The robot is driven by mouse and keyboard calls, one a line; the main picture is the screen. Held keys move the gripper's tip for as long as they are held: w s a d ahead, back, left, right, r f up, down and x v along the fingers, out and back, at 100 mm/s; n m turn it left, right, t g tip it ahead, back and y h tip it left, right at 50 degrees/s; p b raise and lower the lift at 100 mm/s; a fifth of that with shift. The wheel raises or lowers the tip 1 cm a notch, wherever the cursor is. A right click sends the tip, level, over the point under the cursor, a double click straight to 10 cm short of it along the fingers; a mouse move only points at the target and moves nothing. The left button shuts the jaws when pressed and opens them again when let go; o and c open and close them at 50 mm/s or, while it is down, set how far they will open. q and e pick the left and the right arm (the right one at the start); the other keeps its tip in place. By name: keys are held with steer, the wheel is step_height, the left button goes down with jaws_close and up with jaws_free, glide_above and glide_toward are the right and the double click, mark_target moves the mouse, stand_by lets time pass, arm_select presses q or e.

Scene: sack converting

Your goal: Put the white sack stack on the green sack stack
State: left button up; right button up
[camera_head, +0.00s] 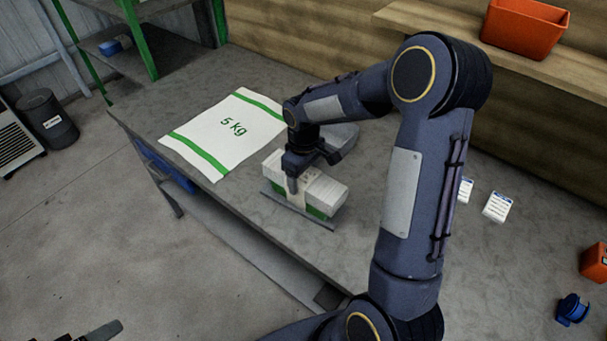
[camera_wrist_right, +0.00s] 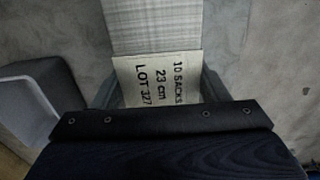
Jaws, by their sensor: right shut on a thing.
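The white sack stack (camera_head: 326,192) lies on top of the green sack stack (camera_head: 316,212), of which a green side shows below it. Whether the two touch all along is hard to tell. My right gripper (camera_head: 298,180) is shut on the white stack around its paper band. In the right wrist view the white stack (camera_wrist_right: 152,25) runs up from the gripper (camera_wrist_right: 155,98), and its band (camera_wrist_right: 158,78) reads "10 SACKS 23 cm LOT 327".
A grey strip (camera_head: 290,207) runs along the front of the stacks. A grey tray-like object (camera_head: 345,136) stands behind the gripper. A flat "5 kg" sack (camera_head: 228,131) lies to the left. Small labels (camera_head: 497,207) and a blue dispenser (camera_head: 572,309) lie at right.

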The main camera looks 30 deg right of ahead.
mark_target(304, 175)
steer(key=shift+f, duration=0.15)
steer(key=o, duration=1.3)
step_height(304, 175, up, 11)
steer(key=s+r+m+t+y, duration=0.1)
steer(key=s+r+m, duration=0.1)
steer(key=s+r, duration=0.3)
steer(key=s+a+m+t+y, duration=0.1)
steer(key=s+a, duration=0.1)
steer(key=s, duration=0.3)
steer(key=s+a+f+m+t+y, duration=0.1)
steer(key=s+a+m+t, duration=0.1)
steer(key=s, duration=0.4)
steer(key=s+a+f+m+t, duration=0.1)
steer(key=s+a, duration=0.2)
steer(key=s, duration=0.3)
steer(key=shift+s+a+f+t+y, duration=0.1)
steer(key=shift+a+f+t+y, duration=0.1)
steer(key=shift+t+y, duration=0.15)
